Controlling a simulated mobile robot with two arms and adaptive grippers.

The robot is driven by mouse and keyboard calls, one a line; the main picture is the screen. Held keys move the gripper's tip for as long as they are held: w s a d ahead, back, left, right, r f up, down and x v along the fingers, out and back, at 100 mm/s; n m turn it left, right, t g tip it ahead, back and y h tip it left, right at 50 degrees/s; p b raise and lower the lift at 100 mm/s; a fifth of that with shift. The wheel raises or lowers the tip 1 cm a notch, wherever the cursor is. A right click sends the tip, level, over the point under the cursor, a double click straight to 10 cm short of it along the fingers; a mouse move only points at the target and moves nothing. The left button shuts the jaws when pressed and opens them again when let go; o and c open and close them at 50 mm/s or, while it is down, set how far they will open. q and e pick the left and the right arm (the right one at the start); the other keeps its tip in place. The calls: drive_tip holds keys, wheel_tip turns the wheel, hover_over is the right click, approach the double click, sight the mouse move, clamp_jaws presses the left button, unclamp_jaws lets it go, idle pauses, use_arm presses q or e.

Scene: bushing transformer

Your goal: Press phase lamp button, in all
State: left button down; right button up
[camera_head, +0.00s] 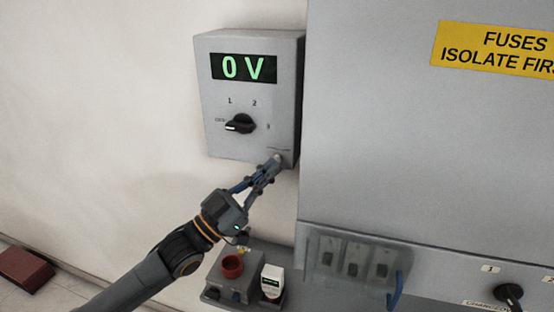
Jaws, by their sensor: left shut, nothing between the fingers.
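A grey wall box (215,90) with a green display (244,68) reading 0 V hangs on the wall at the upper middle. Its black rotary knob (240,124) sits among marks including 1, 2 and 3, its pointer end toward the left mark. My left gripper (276,161) comes up from the lower left and is shut and empty. Its fingertips are at the box's lower right corner, just under a small dark label line. Any button there is hidden behind the fingertips, and I cannot tell whether they touch it. My right gripper is out of view.
A large grey cabinet (400,130) with a yellow fuse sign (495,50) stands close at the right. Below are a recessed switch panel (350,262), another black knob (509,296), a red cup-like part (232,266) and a small white device (272,281). The left wall is bare.

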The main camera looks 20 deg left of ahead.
use_arm(q)
drive_tip(key=shift+w, duration=0.1)
idle(0.4)
drive_tip(key=shift+w, duration=0.35)
drive_tip(key=shift+w, duration=0.35)
idle(0.7)
drive_tip(key=shift+s, duration=0.85)
drive_tip(key=s+p, duration=0.1)
drive_tip(key=s, duration=0.4)
drive_tip(key=shift+a+p, duration=0.1)
drive_tip(key=shift+p, duration=0.3)
